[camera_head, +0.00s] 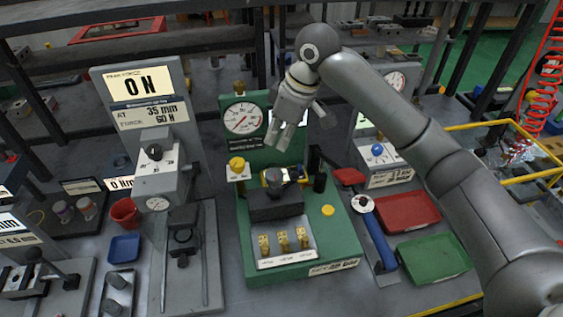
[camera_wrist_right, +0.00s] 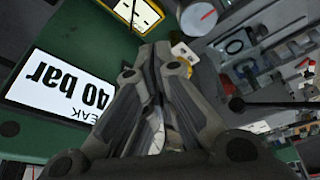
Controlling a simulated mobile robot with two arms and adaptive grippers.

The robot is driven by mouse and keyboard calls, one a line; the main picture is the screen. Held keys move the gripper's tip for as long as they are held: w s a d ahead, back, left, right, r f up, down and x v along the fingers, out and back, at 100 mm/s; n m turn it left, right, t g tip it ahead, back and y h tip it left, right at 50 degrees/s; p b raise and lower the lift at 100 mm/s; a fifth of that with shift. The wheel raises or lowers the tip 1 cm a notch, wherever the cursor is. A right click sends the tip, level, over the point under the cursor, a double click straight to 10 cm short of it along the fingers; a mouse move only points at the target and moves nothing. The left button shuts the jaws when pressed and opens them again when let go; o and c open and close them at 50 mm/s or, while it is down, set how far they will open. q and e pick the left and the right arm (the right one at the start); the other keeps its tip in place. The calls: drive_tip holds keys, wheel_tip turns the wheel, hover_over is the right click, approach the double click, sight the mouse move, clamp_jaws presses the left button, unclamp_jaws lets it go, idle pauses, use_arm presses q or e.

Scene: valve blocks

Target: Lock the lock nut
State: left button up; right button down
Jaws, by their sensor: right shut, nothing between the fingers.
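My right gripper (camera_head: 280,143) reaches in from the right, fingers pointing down, above the green test station (camera_head: 252,262). It is shut and empty, apart from everything I can make out. In the right wrist view its closed fingers (camera_wrist_right: 150,135) fill the middle. Below it, a dark valve block (camera_head: 272,207) sits on the station, with a dark cap and a yellow or brass part (camera_head: 291,172) on top. I cannot single out the lock nut; it is too small or hidden. My left gripper is not in view.
A pressure gauge (camera_head: 243,118), yellow knob (camera_head: 237,164) and black post (camera_head: 320,182) surround the block. Three brass fittings (camera_head: 283,241) stand in front. A blue-handled tool (camera_head: 377,238), red tray (camera_head: 408,211) and green tray (camera_head: 434,257) lie right. A "40 bar" display (camera_wrist_right: 60,88) is near the wrist.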

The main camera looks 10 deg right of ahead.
sight(284, 184)
drive_tip(key=p+x, duration=0.2)
drive_tip(key=x, duration=0.8)
drive_tip(key=shift+w+d+f, duration=0.1)
drive_tip(key=shift+f, duration=0.1)
use_arm(q)
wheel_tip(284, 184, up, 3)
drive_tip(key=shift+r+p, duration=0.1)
drive_tip(key=shift+p, duration=0.5)
use_arm(e)
drive_tip(key=s+d, duration=0.2)
drive_tip(key=d, duration=0.1)
drive_tip(key=shift+r, duration=0.4)
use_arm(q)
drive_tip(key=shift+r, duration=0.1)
use_arm(e)
drive_tip(key=shift+r, duration=0.1)
